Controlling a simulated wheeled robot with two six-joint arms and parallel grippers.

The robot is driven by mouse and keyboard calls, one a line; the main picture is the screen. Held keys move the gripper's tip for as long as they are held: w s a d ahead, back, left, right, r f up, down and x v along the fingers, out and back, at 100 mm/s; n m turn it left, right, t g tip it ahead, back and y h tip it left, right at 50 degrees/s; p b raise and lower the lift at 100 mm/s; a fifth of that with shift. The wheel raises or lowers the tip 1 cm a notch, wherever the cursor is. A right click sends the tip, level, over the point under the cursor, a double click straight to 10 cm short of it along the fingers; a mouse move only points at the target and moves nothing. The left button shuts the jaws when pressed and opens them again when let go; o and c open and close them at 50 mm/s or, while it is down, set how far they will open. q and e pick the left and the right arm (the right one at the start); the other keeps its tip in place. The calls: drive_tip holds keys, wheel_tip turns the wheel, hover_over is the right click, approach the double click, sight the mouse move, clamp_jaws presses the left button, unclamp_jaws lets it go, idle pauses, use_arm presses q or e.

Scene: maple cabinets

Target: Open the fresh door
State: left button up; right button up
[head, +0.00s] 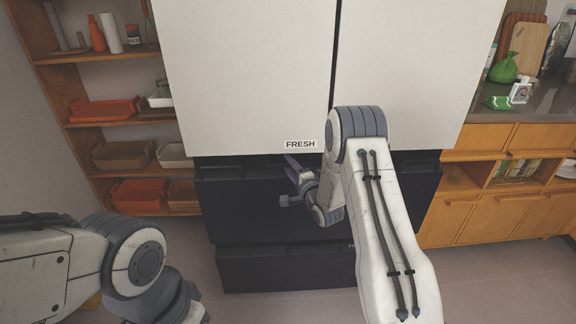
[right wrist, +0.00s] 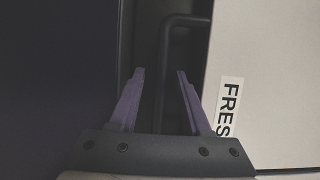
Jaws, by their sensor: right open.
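The fresh door (head: 250,75) is the white upper left door of a large fridge, with a FRESH label (head: 300,144) at its lower right corner. It looks shut. My right gripper (head: 292,164) is just under the door's bottom edge, below the label. A dark bar handle (right wrist: 165,70) shows beyond the fingertips in the dark recess beside the white door (right wrist: 265,70). My left arm is at the lower left; its gripper is out of frame.
The white right door (head: 410,70) stands beside the fresh door, across a narrow dark gap. Dark drawers (head: 285,270) are below. Wooden shelves (head: 110,122) with trays stand close on the left. A wooden counter cabinet (head: 500,215) is on the right.

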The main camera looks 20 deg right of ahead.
drive_tip(key=shift+w, duration=0.3)
clamp_jaws()
idle(1.3)
